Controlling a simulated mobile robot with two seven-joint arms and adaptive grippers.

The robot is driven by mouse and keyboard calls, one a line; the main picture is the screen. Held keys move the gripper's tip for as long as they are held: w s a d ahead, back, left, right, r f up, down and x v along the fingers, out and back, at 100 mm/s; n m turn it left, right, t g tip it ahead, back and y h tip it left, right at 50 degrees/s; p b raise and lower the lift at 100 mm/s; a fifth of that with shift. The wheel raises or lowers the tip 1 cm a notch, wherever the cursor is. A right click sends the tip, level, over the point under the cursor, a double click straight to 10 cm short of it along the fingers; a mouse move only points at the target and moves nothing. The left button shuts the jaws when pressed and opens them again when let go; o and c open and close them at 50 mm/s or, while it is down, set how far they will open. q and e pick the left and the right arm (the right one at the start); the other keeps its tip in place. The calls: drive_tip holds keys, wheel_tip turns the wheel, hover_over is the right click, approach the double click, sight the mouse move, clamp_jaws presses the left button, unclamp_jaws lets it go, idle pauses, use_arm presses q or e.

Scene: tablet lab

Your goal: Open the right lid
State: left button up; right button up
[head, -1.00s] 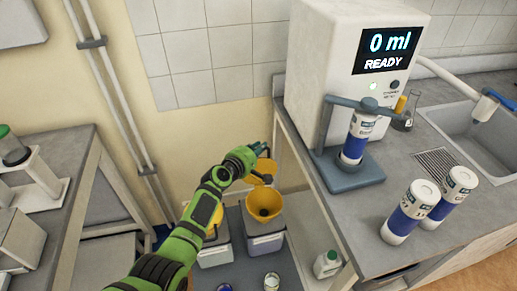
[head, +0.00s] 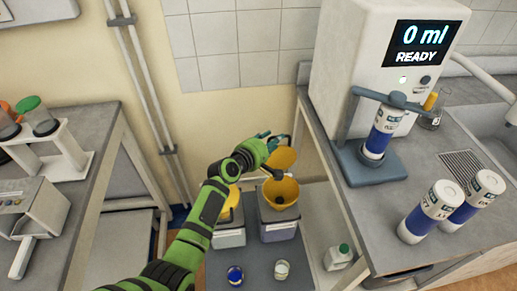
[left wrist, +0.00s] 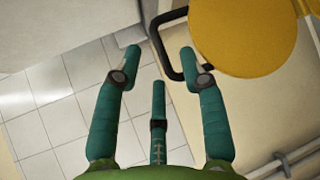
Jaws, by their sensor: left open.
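The right lid (head: 283,158) is a yellow disc, standing raised above the yellow funnel of the right container (head: 279,230). In the left wrist view the lid (left wrist: 245,35) fills the upper right, with its black looped handle (left wrist: 163,45) at its edge. My left gripper (head: 267,137) is at the lid's upper left side. In the left wrist view its teal fingers (left wrist: 160,62) are spread, with the handle between and beyond the tips, nearer the right finger; contact is unclear. The left container (head: 230,236) has yellow on top, partly hidden by my arm. My right gripper is out of view.
A bench at right holds a dispenser (head: 365,75) reading "0 ml READY" and several blue-white bottles (head: 431,212). Its edge is close to the right container. A left bench (head: 88,190) holds a tube rack.

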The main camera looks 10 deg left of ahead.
use_arm(q)
drive_tip(key=v, duration=0.7)
drive_tip(key=shift+s, duration=0.15)
drive_tip(key=shift+a+r, duration=0.1)
